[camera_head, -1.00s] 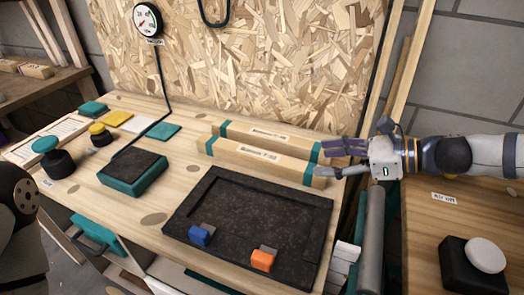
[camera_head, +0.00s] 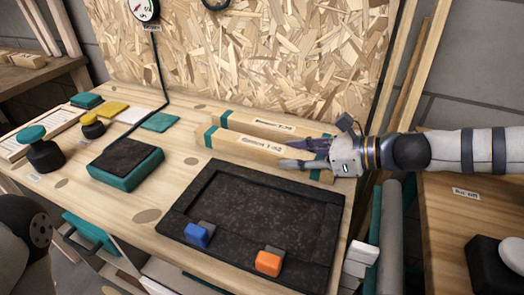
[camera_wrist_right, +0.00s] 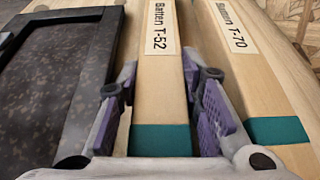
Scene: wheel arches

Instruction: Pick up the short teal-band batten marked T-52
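The batten marked T-52 (camera_head: 235,146) is a pale wooden bar with teal bands near its ends, lying on the bench behind the black tray. It also shows in the right wrist view (camera_wrist_right: 158,85), with the label "Batten T-52" readable. My right gripper (camera_head: 290,153) is over its right part. In the right wrist view the gripper's (camera_wrist_right: 165,110) two purple-padded fingers stand apart on either side of this batten, near its teal band. No firm grip shows. A similar batten, T-70 (camera_wrist_right: 245,65), lies parallel behind it (camera_head: 245,124). My left gripper is out of view.
The black tray (camera_head: 180,222) with blue (camera_head: 197,236) and orange (camera_head: 268,263) clips lies close in front of the battens. A teal-sided block (camera_head: 125,164) and knobs stand to the left. The chipboard wall (camera_head: 240,60) rises behind. Grey rolls stand at the right edge.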

